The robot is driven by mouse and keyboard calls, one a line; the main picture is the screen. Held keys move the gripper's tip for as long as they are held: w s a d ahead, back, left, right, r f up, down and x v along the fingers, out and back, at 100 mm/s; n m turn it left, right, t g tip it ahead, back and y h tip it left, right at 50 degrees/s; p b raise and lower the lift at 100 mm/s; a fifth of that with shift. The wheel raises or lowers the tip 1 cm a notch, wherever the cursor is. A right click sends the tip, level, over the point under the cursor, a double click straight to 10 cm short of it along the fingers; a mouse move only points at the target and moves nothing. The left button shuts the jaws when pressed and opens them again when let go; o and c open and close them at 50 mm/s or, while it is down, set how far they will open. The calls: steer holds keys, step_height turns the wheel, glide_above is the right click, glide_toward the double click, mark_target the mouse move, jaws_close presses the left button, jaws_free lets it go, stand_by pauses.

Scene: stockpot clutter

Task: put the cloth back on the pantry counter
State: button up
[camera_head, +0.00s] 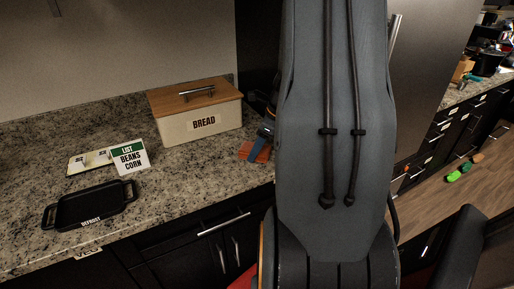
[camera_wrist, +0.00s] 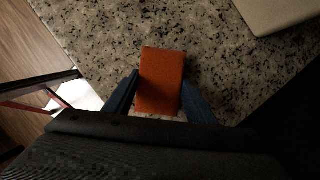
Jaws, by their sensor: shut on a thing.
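The cloth (camera_wrist: 161,85) shows as an orange, folded rectangular piece between the two blue fingers of my gripper (camera_wrist: 161,77) in the wrist view. My gripper is shut on it. In the head view the cloth (camera_head: 257,153) is at the right end of the speckled granite counter (camera_head: 190,185), just right of the bread box. My gripper (camera_head: 264,138) is partly hidden there behind my arm. The cloth is over the counter top or resting on it; I cannot tell whether it touches.
A cream bread box (camera_head: 200,117) with a wooden lid stands at the back. Bare counter lies between tray and cloth. Green and orange things (camera_head: 460,171) lie on the floor.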

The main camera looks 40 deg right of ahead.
steer(key=shift+f, duration=0.15)
steer(key=o, duration=0.9)
steer(key=shift+o, duration=0.2)
steer(key=b+v, duration=0.1)
steer(key=v, duration=1.1)
steer(key=s+a+f+n+g+h, duration=0.1)
steer(key=a+f+n, duration=0.1)
steer(key=a+n, duration=1.3)
steer(key=s+a+f+n+g+h, duration=0.1)
steer(key=s+a+f+n, duration=0.1)
steer(key=a+n, duration=1.2)
steer(key=shift+s+a+f+n, duration=0.25)
steer(key=shift+a+f+n, duration=0.15)
steer(key=shift+a+f, duration=0.45)
